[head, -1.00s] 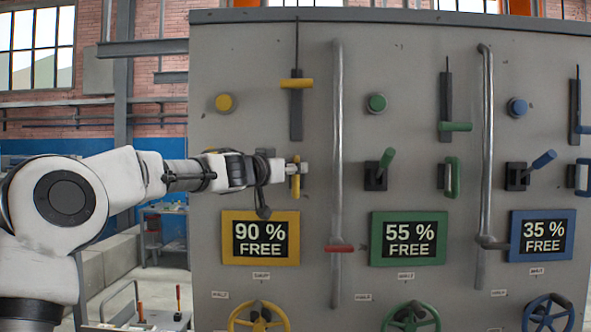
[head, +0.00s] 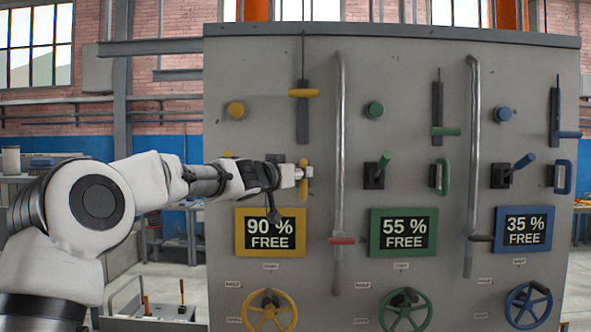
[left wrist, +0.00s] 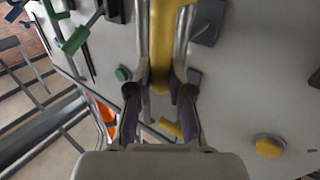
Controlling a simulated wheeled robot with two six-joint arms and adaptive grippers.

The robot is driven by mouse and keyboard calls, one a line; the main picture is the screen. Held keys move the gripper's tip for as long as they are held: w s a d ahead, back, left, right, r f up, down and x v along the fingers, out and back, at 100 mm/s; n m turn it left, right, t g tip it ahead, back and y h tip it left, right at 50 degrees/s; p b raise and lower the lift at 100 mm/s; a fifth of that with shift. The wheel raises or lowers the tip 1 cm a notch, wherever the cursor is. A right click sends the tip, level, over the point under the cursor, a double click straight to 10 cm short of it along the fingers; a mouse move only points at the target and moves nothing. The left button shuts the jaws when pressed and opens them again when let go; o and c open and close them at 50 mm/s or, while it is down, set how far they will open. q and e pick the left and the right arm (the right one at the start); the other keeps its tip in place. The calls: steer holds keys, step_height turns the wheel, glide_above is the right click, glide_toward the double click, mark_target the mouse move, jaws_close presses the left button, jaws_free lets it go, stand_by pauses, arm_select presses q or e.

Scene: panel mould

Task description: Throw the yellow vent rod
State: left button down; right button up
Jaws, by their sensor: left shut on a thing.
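The yellow vent rod (head: 303,93) is a cross handle on a thin rod in a dark vertical slot, in the panel's left column. It sits higher than the matching green and blue ones. My left gripper (head: 303,174) is below it, shut on an upright yellow pull handle (head: 304,188). In the left wrist view this yellow handle (left wrist: 162,45) runs between the two fingers (left wrist: 160,88). A yellow cross handle (left wrist: 172,129) shows beyond the fingers there, apart from them. My right gripper is not in view.
A yellow button (head: 236,110) is left of the rod. A vertical grey pipe (head: 340,150) stands close to the right of my gripper. A yellow-framed 90 % sign (head: 270,233) and yellow wheel (head: 269,310) are below. Green and blue columns lie farther right.

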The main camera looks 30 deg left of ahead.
arm_select(q)
steer(key=shift+w+f, duration=0.2)
steer(key=shift+f, duration=0.1)
steer(key=c, duration=1.1)
jaws_free()
steer(key=shift+d, duration=0.1)
steer(key=shift+o, duration=0.2)
steer(key=shift+w+d, duration=0.35)
steer(key=shift+w, duration=0.15)
steer(key=s, duration=0.7)
steer(key=shift+s+a, duration=0.15)
steer(key=shift+s, duration=0.1)
